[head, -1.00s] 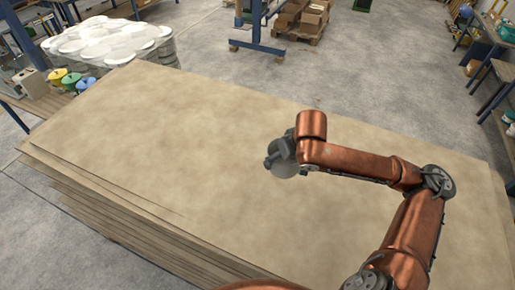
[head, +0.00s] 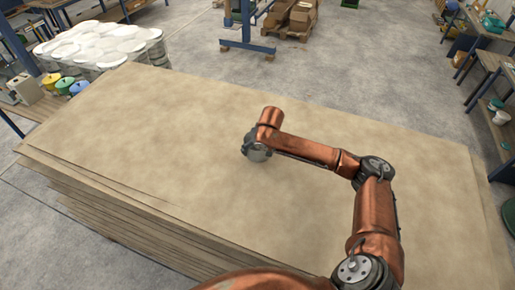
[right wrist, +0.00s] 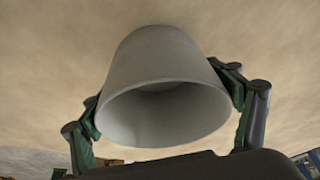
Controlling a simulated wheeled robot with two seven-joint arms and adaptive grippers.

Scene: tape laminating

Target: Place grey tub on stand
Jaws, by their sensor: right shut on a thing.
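A grey tub (right wrist: 165,60) fills the middle of the right wrist view, its open mouth facing the camera. My right gripper (right wrist: 166,102) is shut on it, with one dark green finger against each side of the wall. In the head view my right gripper (head: 257,147) is above the middle of the stacked sheets, and the tub there is small and mostly hidden by the gripper. I cannot tell which thing in view is the stand. My left gripper is not in view.
The stack of large tan sheets (head: 150,150) has a bare top. White round-lidded tubs (head: 105,45) stand behind its left end, with small yellow, green and blue containers (head: 65,84) nearby. A blue rack (head: 247,30) and cardboard boxes (head: 300,15) are at the back. Benches line the right.

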